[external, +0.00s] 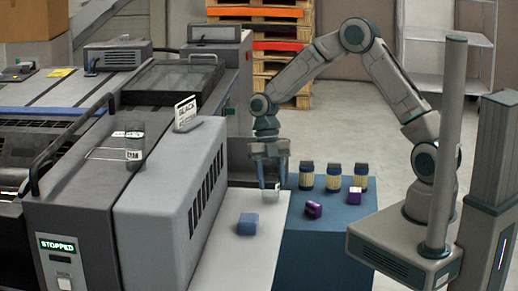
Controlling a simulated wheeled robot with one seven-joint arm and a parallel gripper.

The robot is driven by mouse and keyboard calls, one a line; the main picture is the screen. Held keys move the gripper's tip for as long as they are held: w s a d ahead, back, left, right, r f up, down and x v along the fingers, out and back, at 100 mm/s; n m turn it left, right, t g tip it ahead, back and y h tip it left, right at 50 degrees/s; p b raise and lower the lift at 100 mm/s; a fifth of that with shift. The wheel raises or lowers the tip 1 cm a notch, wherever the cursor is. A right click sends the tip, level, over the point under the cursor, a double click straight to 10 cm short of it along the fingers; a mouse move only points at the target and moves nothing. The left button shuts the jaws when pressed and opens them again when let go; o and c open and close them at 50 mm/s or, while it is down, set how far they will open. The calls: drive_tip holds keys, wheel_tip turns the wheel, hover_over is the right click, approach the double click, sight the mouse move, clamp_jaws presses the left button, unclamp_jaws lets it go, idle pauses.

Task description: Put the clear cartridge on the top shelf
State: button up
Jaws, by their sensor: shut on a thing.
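My gripper (271,180) points down above the seam between the pale bench and the blue block. It is shut on a small clear cartridge (271,194), which is see-through with a faint green tint. The fingers cover its upper part. I cannot tell whether its bottom touches the surface below.
A blue cube (248,224) sits on the pale bench (240,262). Pallets (283,45) are stacked behind.

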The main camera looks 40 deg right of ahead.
drive_tip(key=shift+f, duration=0.2)
drive_tip(key=shift+f, duration=0.1)
drive_tip(key=o, duration=1)
drive_tip(key=shift+o, duration=0.2)
